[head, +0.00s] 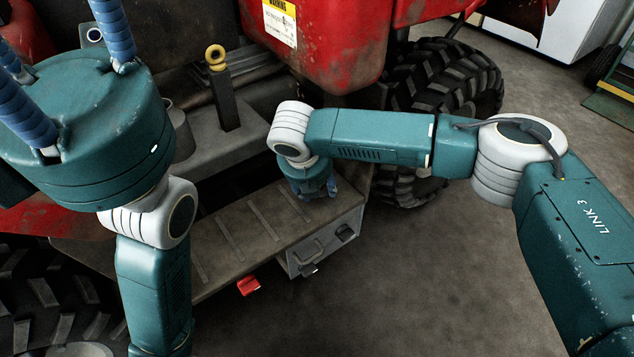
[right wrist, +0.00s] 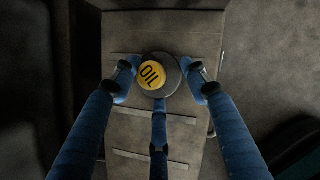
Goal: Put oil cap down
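The oil cap, with a yellow top marked OIL (right wrist: 151,74) and a dark round flange, shows in the right wrist view against the flat step plate (head: 213,262). The three blue fingers of my right gripper (right wrist: 163,76) stand around it. Narrow gaps appear at its sides, so the gripper looks open. I cannot tell whether the cap touches the plate. In the head view my right gripper (head: 312,190) is low over the right end of the step, and the cap is hidden. My left gripper (head: 65,50) is at upper left, fingers spread and looking empty, tips cut off.
The step has raised ribs and a box end with a handle (head: 306,255). A red piece (head: 248,286) sits at its front edge. A large tyre (head: 445,85) is beyond my right arm. Open floor (head: 430,285) lies to the right.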

